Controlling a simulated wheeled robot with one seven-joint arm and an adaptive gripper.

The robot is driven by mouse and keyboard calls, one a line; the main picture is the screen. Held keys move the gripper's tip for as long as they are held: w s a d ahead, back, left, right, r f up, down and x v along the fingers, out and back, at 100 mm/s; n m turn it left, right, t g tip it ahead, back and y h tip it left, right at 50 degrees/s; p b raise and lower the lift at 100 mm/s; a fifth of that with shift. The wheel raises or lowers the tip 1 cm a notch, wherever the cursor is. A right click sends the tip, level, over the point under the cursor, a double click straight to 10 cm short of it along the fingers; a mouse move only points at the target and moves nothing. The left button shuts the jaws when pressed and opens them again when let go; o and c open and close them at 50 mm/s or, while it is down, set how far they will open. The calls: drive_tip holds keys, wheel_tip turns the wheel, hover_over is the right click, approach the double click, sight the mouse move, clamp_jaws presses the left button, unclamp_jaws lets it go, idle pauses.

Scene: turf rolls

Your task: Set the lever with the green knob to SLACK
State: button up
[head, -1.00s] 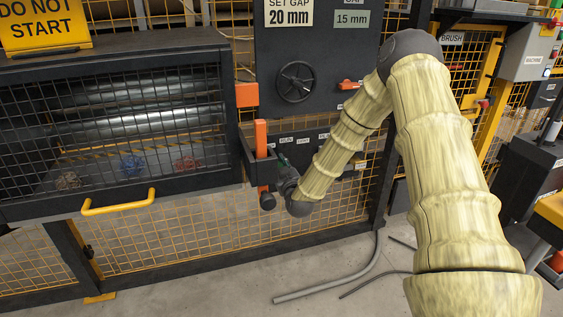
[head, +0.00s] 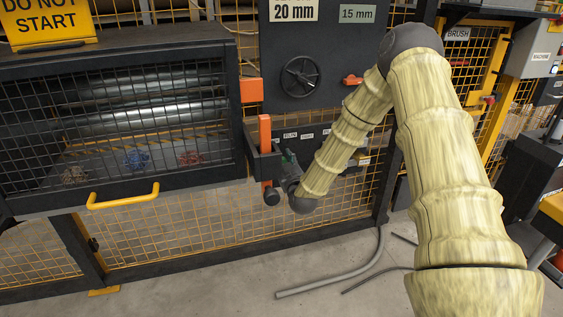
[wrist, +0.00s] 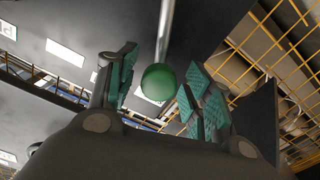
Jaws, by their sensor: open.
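The green knob (wrist: 158,82) shows in the wrist view on the end of a thin metal lever rod (wrist: 165,30). It sits between the two teal-padded fingers of my gripper (wrist: 158,92), which is open, with a gap visible on the knob's left side. I cannot tell whether the right finger touches it. In the head view my gripper (head: 285,175) is at the lower part of the dark control panel (head: 300,115), and the arm hides the knob. The lever's labels are too small or cut off to read, so its setting cannot be told.
A black handwheel (head: 300,77) and a red handle (head: 352,80) are higher on the panel. An orange upright bar (head: 265,135) stands just left of my gripper. A meshed guard with a yellow handle (head: 123,196) is further left. Yellow fence mesh (head: 190,235) is below.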

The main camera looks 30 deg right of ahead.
drive_tip(key=v, duration=1.1)
drive_tip(key=shift+s, duration=0.4)
